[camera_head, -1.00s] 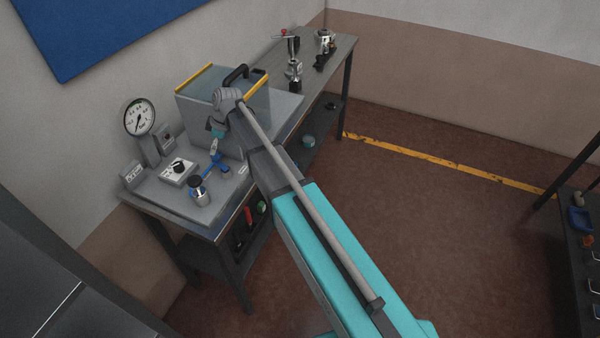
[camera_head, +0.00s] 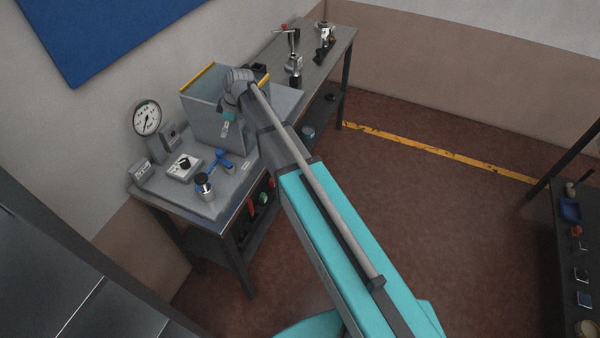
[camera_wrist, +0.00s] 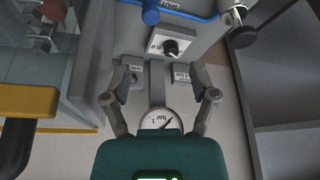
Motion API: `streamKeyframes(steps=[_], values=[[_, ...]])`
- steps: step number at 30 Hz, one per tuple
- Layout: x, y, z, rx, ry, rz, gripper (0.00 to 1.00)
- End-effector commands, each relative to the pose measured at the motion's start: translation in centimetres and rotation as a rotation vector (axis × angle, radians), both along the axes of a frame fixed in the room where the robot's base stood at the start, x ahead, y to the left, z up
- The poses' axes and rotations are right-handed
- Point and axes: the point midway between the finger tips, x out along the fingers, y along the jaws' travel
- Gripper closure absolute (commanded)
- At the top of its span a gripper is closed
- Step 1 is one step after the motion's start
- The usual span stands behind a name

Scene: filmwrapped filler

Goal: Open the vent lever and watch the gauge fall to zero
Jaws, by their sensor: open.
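The round gauge (camera_head: 147,118) stands on a grey post at the bench's left end. Its needle points to the lower left in the head view; the figures are too small to read. The wrist view shows the dial upside down and partly covered (camera_wrist: 158,118). The blue lever (camera_head: 223,161) lies on the bench plate beside a metal fitting with a black cap. Part of a blue bar shows at the top of the wrist view (camera_wrist: 190,13). My gripper (camera_wrist: 158,104) is open and empty, its fingers apart; in the head view it is mostly hidden by the arm.
A white box with a black knob (camera_head: 184,166) sits between gauge and lever. A clear chamber with yellow edges (camera_head: 203,112) stands close behind my wrist. Metal fittings (camera_head: 294,66) stand on the bench's far end. Open floor (camera_head: 410,210) lies to the right.

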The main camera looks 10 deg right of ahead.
Motion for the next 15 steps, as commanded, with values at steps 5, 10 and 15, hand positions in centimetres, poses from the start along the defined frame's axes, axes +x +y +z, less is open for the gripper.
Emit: streamKeyframes(steps=[5,10,15], values=[[-1.8,-2.0,-1.0,-0.018,0.035,-0.085,0.25],[-3.3,-3.6,-1.6,-0.037,0.067,-0.169,0.25],[-4.8,-5.4,-2.1,-0.056,0.098,-0.258,0.25]])
